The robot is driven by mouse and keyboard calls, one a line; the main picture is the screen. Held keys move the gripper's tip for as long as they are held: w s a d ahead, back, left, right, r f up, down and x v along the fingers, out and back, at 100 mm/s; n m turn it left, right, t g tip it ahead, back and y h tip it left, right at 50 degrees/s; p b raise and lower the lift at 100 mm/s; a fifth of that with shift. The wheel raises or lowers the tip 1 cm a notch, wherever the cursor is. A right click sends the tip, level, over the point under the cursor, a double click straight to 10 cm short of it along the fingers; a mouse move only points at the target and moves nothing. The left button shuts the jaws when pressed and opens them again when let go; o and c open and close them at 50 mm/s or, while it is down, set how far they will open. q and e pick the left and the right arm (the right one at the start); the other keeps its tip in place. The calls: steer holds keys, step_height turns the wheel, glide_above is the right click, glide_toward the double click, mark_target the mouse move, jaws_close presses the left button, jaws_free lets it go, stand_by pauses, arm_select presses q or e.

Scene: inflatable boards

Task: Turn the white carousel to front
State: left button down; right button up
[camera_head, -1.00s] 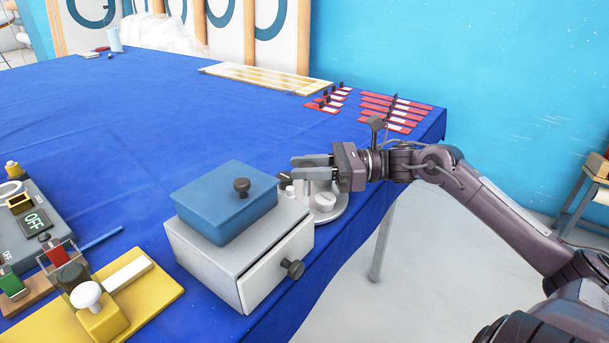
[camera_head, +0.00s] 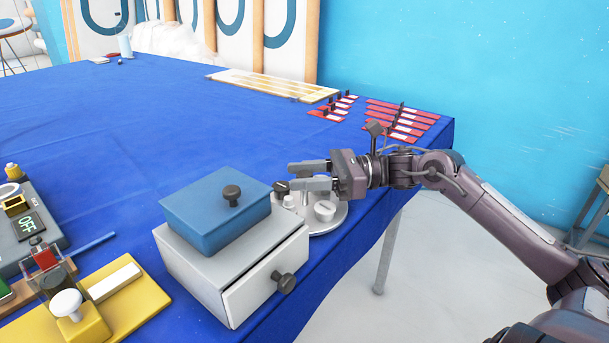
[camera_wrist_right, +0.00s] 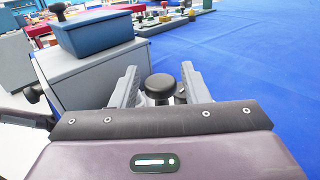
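The white carousel (camera_head: 338,219), a round disc with white pegs and a dark knob on it, stands near the table's right edge, partly hidden behind the grey-white drawer box. My right gripper (camera_head: 289,176) is over it, fingers pointing left. In the right wrist view the open fingers (camera_wrist_right: 160,90) lie either side of a round black knob (camera_wrist_right: 160,84), with gaps showing beside it. In the head view the dark knob (camera_head: 281,187) shows at the nearer fingertip. My left gripper is not in view.
A white drawer box (camera_head: 265,283) with a blue box (camera_head: 215,208) on top stands close left of the carousel. Red-and-white strips (camera_head: 400,122) lie at the far right corner. Yellow pieces (camera_head: 140,310) and a grey device marked OFF (camera_head: 38,245) are at the left. The table's middle is clear.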

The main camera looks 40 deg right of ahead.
steer(key=shift+o, duration=0.4)
steer(key=shift+d, duration=0.1)
steer(key=shift+s+d+f, duration=0.1)
steer(key=shift+s+d, duration=0.05)
steer(key=shift+d, duration=0.1)
steer(key=b+v, duration=0.1)
steer(key=v, duration=0.6)
steer(key=shift+s, duration=0.1)
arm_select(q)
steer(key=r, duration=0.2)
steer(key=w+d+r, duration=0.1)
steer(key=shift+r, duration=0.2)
